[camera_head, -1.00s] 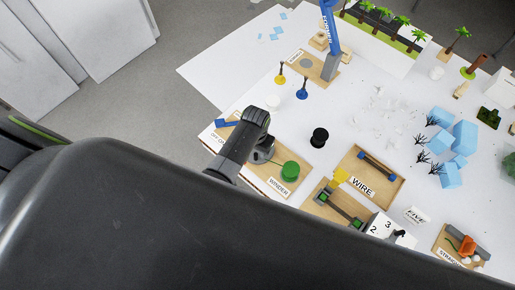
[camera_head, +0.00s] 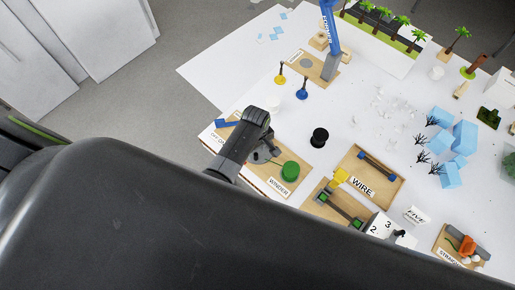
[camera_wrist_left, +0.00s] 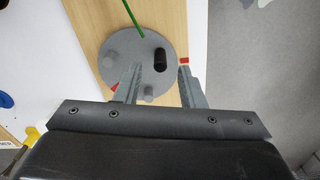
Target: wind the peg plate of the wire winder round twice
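The wire winder is a wooden board labelled WINDER (camera_head: 279,187) with a green spool (camera_head: 289,171) at its right end. Its grey round peg plate (camera_head: 262,155) is partly hidden by my left arm in the head view. In the left wrist view the peg plate (camera_wrist_left: 122,48) carries grey stubs and one black peg (camera_wrist_left: 160,60). My left gripper (camera_wrist_left: 158,76) is over the plate with its fingers apart. The black peg stands between the fingertips, closer to the right finger, with visible gaps. My right gripper is not in view.
A green wire (camera_wrist_left: 132,18) runs from the plate. A black spool (camera_head: 320,137) stands on the white table beyond the winder. A WIRE tray (camera_head: 397,187) lies to the right. Yellow and blue pegged stands (camera_head: 302,94) are farther back.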

